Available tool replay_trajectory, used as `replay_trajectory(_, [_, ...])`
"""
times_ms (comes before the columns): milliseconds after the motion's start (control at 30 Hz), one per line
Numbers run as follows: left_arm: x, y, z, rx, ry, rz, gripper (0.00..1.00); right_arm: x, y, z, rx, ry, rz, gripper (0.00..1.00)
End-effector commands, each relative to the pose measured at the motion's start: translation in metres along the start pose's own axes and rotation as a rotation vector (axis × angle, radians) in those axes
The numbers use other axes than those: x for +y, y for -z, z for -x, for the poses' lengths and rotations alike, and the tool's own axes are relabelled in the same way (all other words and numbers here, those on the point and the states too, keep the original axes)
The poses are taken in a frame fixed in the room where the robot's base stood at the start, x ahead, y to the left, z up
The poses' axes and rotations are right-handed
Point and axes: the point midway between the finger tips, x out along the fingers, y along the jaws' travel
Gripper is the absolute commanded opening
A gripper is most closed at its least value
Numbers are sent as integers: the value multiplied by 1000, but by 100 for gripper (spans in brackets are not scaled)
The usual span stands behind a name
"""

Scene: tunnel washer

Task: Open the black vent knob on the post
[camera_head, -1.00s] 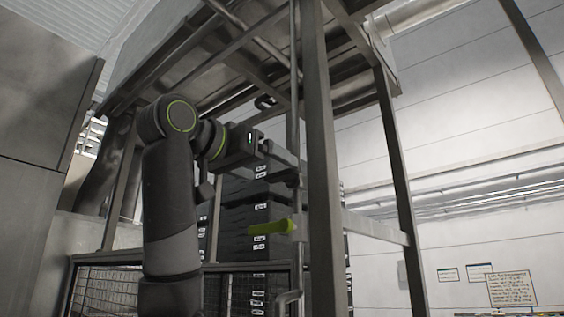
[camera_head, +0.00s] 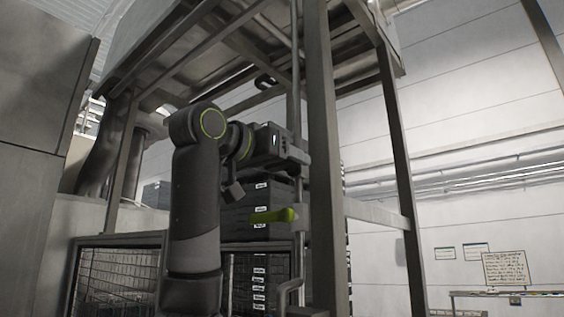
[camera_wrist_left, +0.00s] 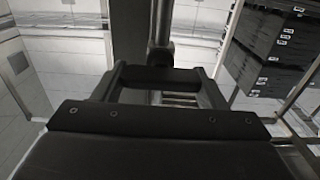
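My left gripper (camera_head: 297,154) is raised at the thin vertical post (camera_head: 299,240), in front of the heavier metal upright. In the left wrist view the black vent knob (camera_wrist_left: 161,53) sits on the post, just beyond the dark finger parts (camera_wrist_left: 160,76). A dark bar spans between the fingers there, so I cannot tell whether they are open or shut, or touching the knob. The gripper hides the knob in the head view. A green lever (camera_head: 272,215) sticks out left from the post below the gripper. My right gripper is not in view.
A heavy metal upright (camera_head: 323,180) stands right beside the post, with a platform frame (camera_head: 240,65) overhead. Stacked black crates (camera_head: 258,192) and a wire mesh cage (camera_head: 118,275) stand behind my arm. A large metal panel (camera_head: 30,180) is at the far left.

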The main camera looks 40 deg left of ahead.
Motion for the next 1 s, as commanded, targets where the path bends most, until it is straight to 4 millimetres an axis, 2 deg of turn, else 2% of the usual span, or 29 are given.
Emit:
replay_trajectory(67, [0,0,0,0,0,0,43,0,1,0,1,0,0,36])
replay_trajectory(467, [0,-2,0,-1,-1,84,43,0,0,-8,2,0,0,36])
replay_trajectory(1000, [-2,-4,0,-1,0,547,43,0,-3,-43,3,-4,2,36])
